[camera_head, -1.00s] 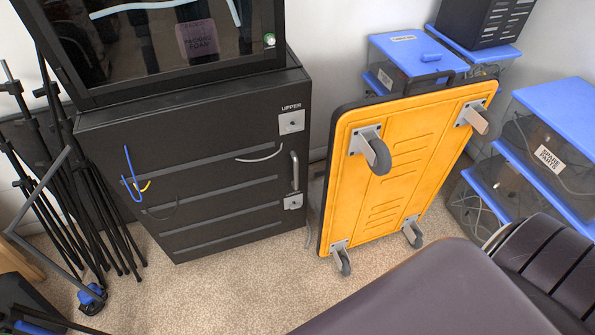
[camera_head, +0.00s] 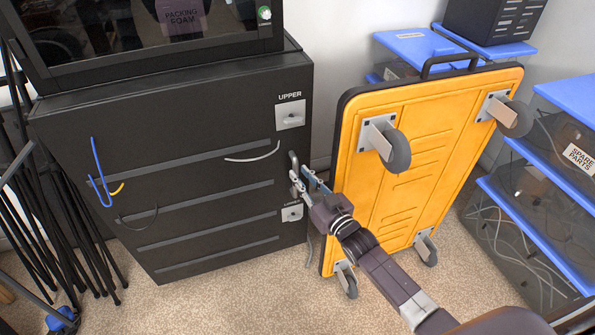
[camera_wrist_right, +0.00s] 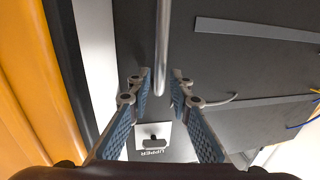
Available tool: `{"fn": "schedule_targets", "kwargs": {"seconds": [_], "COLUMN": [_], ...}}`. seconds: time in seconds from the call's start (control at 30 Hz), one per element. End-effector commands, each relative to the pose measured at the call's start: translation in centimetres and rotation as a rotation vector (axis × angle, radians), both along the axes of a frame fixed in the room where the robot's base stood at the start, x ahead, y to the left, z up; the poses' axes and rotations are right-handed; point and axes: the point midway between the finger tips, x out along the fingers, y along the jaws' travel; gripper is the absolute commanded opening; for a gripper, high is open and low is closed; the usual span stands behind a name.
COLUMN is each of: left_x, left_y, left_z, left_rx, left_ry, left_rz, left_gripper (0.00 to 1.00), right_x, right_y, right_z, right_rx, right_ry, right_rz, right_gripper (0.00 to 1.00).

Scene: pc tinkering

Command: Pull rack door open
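The black rack door (camera_head: 200,212) is closed, with grey horizontal strips across it. Its grey vertical handle (camera_head: 293,160) is near the door's right edge, between the UPPER latch (camera_head: 290,115) and the lower latch (camera_head: 292,213). My right gripper (camera_head: 300,180) is at the handle, partly covering it in the head view. In the right wrist view, my right gripper's fingers (camera_wrist_right: 161,76) are apart, with the handle bar (camera_wrist_right: 161,45) running between their tips. A gap shows on both sides of the bar. My left gripper is in neither view.
A yellow wheeled cart (camera_head: 425,150) stands tilted on end close right of the rack, beside my right arm. Black stands (camera_head: 65,225) are at left. Clear bins with blue lids (camera_head: 550,190) are at right. Carpet (camera_head: 235,295) in front is clear.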

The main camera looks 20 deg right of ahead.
Motion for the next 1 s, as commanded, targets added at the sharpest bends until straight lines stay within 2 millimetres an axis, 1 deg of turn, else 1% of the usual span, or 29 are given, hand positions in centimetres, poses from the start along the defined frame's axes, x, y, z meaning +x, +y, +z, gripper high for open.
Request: {"fn": "schedule_targets", "kwargs": {"seconds": [0.03, 0.1, 0.3, 0.6, 0.63, 0.8, 1.0], "left_x": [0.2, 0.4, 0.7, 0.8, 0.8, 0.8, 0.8], "left_y": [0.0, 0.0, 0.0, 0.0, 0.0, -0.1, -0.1], "left_z": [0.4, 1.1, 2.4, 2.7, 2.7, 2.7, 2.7], "left_rx": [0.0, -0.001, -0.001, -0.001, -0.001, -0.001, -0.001], "left_ry": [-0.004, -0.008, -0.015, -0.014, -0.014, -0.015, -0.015], "left_rz": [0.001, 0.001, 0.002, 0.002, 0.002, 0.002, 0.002], "left_gripper": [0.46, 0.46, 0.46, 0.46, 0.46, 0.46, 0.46], "right_x": [0.9, 1.8, 3.5, 3.7, 3.7, 3.7, 3.6], "right_y": [0.2, 0.4, 0.8, 0.9, 0.9, 0.9, 0.9], "right_z": [-0.1, -0.1, -0.1, -0.1, -0.1, -0.1, -0.1], "right_rx": [0.0, 0.0, 0.0, -0.001, 0.0, -0.002, -0.001], "right_ry": [-0.002, -0.001, 0.001, 0.003, 0.002, 0.003, 0.002], "right_rz": [0.0, 0.0, 0.0, 0.0, 0.0, 0.0, 0.0], "right_gripper": [0.19, 0.19, 0.19, 0.19, 0.17, 0.0, 0.0]}}
